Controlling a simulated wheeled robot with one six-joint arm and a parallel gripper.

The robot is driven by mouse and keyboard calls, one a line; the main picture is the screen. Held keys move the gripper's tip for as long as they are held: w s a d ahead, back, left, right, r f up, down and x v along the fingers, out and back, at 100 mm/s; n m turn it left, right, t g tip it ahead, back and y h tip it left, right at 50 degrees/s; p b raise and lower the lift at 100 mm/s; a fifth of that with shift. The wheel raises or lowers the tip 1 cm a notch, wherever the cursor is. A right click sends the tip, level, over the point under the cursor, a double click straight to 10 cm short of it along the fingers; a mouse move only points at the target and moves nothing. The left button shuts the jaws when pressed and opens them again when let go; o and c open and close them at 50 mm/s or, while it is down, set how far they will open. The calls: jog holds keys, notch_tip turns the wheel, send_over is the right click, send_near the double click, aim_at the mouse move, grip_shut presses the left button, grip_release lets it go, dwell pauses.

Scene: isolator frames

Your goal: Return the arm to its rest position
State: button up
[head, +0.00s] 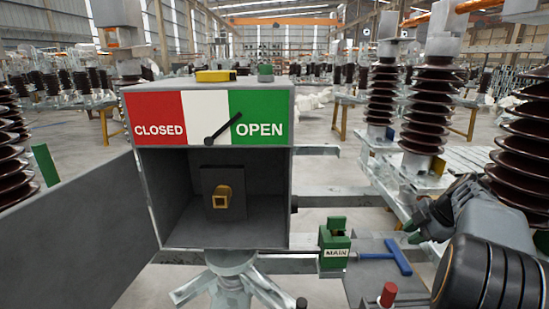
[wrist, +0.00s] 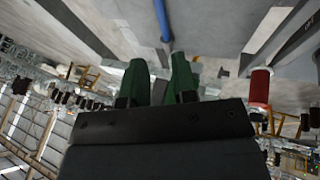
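My arm comes in at the right of the head view, with my gripper (head: 412,232) hanging just above and beside a blue T-shaped handle (head: 398,257). In the wrist view, the two green fingers of my gripper (wrist: 159,82) stand apart with an empty gap between them. The blue handle (wrist: 163,22) shows beyond the fingertips, and I see no grip on it. The handle lies on a grey tray (head: 365,275).
A grey box (head: 220,195) holds a brass square shaft (head: 222,197); its pointer (head: 222,128) is toward OPEN. Its door (head: 80,215) stands open at left. Brown insulators (head: 430,105) stand behind.

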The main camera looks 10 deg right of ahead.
jog(key=a+r+m+g+p, duration=0.1)
jog(key=a+r+m+p, duration=0.35)
jog(key=a, duration=0.55)
jog(key=s+a+r+m+h+p, duration=0.1)
jog(key=s+a+r+m+p, duration=0.1)
jog(key=s+a+m+p, duration=0.3)
jog(key=s+a+r+m+h+p, duration=0.2)
jog(key=s+a+m+p, duration=0.4)
jog(key=a, duration=0.6)
jog(key=shift+s+a+r+m, duration=0.4)
jog(key=shift+s+r+m, duration=0.25)
jog(key=shift+s+r, duration=0.2)
